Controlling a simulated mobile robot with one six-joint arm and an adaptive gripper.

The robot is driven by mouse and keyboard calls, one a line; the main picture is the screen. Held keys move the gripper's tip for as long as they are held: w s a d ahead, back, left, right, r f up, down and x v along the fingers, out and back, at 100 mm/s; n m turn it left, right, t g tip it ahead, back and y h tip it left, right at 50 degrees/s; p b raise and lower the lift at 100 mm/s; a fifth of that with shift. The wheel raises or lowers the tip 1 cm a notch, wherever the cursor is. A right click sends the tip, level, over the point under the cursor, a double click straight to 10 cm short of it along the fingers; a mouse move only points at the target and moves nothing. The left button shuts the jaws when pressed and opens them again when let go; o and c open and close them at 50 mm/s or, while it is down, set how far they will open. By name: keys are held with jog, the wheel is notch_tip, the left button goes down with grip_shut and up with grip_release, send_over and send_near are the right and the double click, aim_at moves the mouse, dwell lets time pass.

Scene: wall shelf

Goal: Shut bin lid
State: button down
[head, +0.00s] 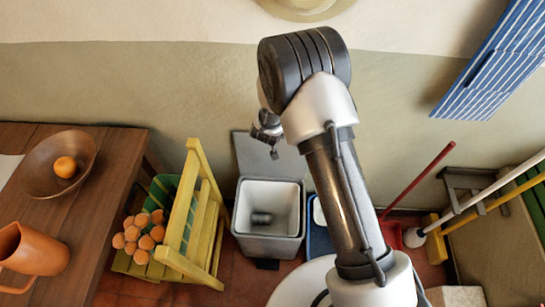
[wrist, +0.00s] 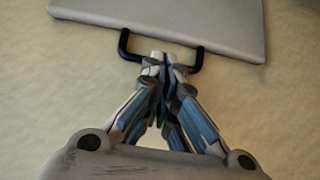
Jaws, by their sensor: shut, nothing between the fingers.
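The grey bin (head: 268,244) stands on the floor against the wall, with a white inner bucket and a small dark can (head: 262,218) inside. Its lid (head: 262,152) is open and stands upright at the back of the bin, close to the wall. In the wrist view the lid (wrist: 170,18) shows at the top, with a black handle (wrist: 124,43) on its edge. My gripper (head: 272,148) is in front of or above the lid in the head view. In the wrist view its shut, empty fingertips (wrist: 166,60) overlap the middle of the handle; I cannot tell whether they touch it.
A yellow slatted rack (head: 195,220) with orange balls stands left of the bin. A wooden table (head: 60,215) with a bowl and an orange jug is further left. A blue bin (head: 318,243) stands to the right, partly hidden by my arm. Brooms (head: 480,205) lean at far right.

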jog(key=shift+f+b, duration=0.7)
jog(key=shift+f, duration=0.3)
dwell(0.9)
jog(key=shift+s, duration=0.2)
jog(key=shift+s+a+f+b, duration=0.1)
jog(key=shift+s+b, duration=0.3)
jog(key=shift+s, duration=1)
jog(key=shift+s+f+b, duration=0.1)
jog(key=shift+s+b, duration=0.3)
jog(key=shift+s, duration=1)
jog(key=shift+r, duration=0.1)
notch_tip(320, 180, up, 10)
jog(key=p, duration=0.8)
jog(key=shift+p, duration=0.3)
dwell(0.5)
